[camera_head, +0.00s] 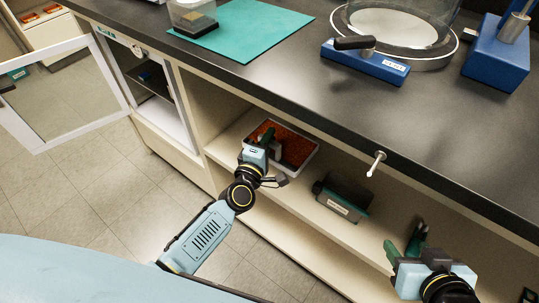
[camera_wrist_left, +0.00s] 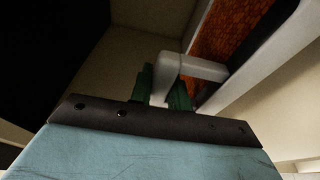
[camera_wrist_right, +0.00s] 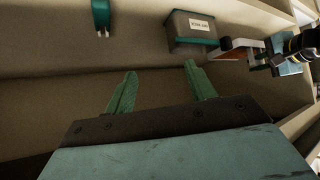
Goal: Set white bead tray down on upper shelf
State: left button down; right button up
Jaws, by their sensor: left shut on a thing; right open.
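The white bead tray (camera_head: 312,158), filled with orange-red beads, is inside the open cabinet at the upper shelf (camera_head: 226,148). I cannot tell if its underside touches the shelf. My left gripper (camera_head: 268,140) is at its near-left side. In the left wrist view the green fingers (camera_wrist_left: 165,85) are shut on the tray's white handle (camera_wrist_left: 195,66), beside the tray's white wall (camera_wrist_left: 262,62). The tray also shows in the right wrist view (camera_wrist_right: 238,44). My right gripper (camera_head: 404,238) is open and empty at the right; its fingers (camera_wrist_right: 161,70) show apart.
A dark labelled box (camera_head: 342,196) stands on the shelf right of the tray. A glass-doored compartment (camera_head: 65,95) stands open at the left.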

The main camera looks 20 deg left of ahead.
pick_arm(q)
jog(key=shift+f+b, duration=0.45)
jog(key=shift+f, duration=0.55)
notch_tip(320, 180, down, 3)
jog(key=b, duration=0.3)
jog(key=shift+f, duration=0.25)
pick_arm(e)
jog(key=w+a+r+t+y, duration=0.2)
jog(key=r+t, duration=0.3)
jog(key=r, duration=0.2)
jog(key=w+a+r+t+y, duration=0.2)
jog(key=r+t, duration=0.4)
jog(key=r, duration=0.2)
jog(key=shift+w+a+r+n, duration=0.15)
jog(key=shift+a+r+n, duration=0.05)
jog(key=shift+r+n, duration=0.1)
jog(key=shift+r+t, duration=0.1)
jog(key=shift+t, duration=0.2)
pick_arm(q)
jog(key=shift+f, duration=0.15)
pick_arm(e)
jog(key=shift+r, duration=0.1)
pick_arm(q)
jog(key=c, duration=1.3)
grip_release()
pick_arm(e)
jog(key=shift+r, duration=0.15)
